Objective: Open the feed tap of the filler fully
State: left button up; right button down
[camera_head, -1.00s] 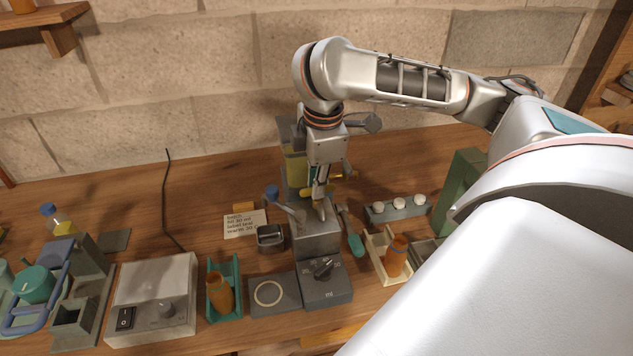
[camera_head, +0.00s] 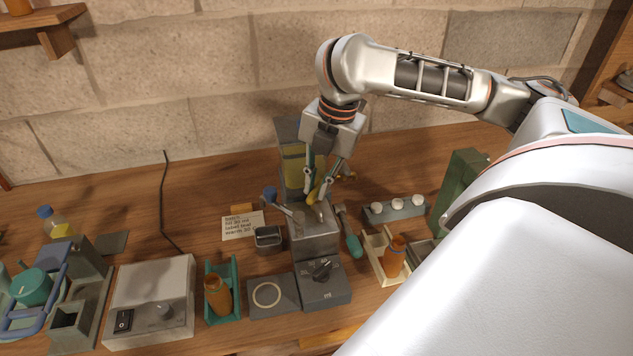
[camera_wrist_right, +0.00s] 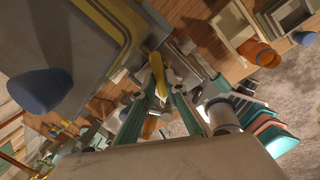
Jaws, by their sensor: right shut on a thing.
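The filler (camera_head: 325,292) is a grey machine in the middle of the bench with a dial on its front. A tank of yellow liquid (camera_head: 293,170) stands at its back. The yellow feed tap handle (camera_head: 313,195) is beside the tank, partly hidden by my right gripper (camera_head: 322,188). The gripper reaches down from above and is shut on the handle. In the right wrist view, the yellow handle (camera_wrist_right: 155,64) shows between the fingertips (camera_wrist_right: 160,88). The handle slants in the head view; how far the tap is open I cannot tell. My left gripper is not in view.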

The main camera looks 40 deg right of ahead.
jog(key=n, duration=0.3)
jog(key=shift+d+n+y, duration=0.1)
jog(key=shift+n+y, duration=0.2)
jog(key=shift+n, duration=0.1)
jog(key=shift+d+n+g, duration=0.1)
jog(key=shift+n+g, duration=0.4)
jog(key=shift+n, duration=1.3)
jog(key=c, duration=2)
grip_release()
jog(key=shift+c, duration=0.2)
jog(key=shift+r, duration=0.1)
notch_tip(320, 180, up, 12)
jog(key=s+d, duration=0.1)
jog(key=d, duration=0.1)
jog(key=shift+f, duration=0.2)
